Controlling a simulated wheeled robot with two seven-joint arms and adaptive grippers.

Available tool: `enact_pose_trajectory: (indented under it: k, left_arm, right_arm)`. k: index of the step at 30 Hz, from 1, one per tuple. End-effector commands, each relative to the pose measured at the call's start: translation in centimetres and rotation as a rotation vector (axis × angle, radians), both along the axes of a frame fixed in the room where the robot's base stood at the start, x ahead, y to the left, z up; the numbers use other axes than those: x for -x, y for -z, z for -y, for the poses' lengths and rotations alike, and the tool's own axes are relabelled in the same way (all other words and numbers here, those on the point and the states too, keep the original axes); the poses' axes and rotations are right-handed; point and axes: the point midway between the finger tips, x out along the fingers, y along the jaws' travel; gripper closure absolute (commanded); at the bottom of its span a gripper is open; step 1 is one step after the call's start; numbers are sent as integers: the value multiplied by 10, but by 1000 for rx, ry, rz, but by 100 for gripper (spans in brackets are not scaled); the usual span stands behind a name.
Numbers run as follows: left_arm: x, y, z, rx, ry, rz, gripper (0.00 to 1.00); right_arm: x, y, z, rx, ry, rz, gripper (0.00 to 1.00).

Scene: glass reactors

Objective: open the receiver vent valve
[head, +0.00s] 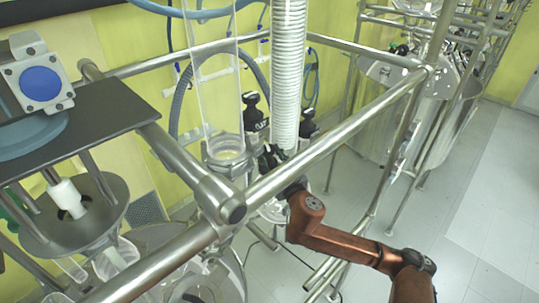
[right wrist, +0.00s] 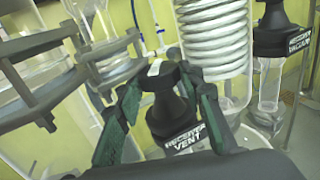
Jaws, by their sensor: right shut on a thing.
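The receiver vent valve (right wrist: 172,112) is a black knob on a flared black body, with a white "RECEIVER VENT" label, in the right wrist view. My right gripper (right wrist: 160,72) has its dark, green-padded fingers on either side of the knob and is shut on it. A white mark shows on the knob's top. In the head view my right gripper (head: 272,160) is small and dark, below the steel coil and behind the rail, where it is partly hidden; the vent valve cannot be made out clearly there. My left gripper is not in view.
A black vacuum valve (right wrist: 281,42) stands at the upper right of the right wrist view. A coil (head: 289,70) hangs close above my gripper. A thick steel rail (head: 340,137) crosses in front of it. Open floor (head: 475,200) lies to the right.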

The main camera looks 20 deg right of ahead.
Motion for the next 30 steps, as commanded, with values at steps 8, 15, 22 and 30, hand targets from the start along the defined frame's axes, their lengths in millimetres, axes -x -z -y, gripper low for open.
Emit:
enact_pose_trajectory:
  k: [8,15,22,30]
  left_arm:
    - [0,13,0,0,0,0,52]
    - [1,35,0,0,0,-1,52]
    - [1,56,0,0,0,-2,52]
    - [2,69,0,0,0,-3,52]
  right_arm:
    - [-1,3,9,10,-248,-4,89]
    - [-3,5,13,7,-461,-2,89]
    - [-4,3,14,3,-626,0,89]
    - [-5,2,13,0,-740,0,89]
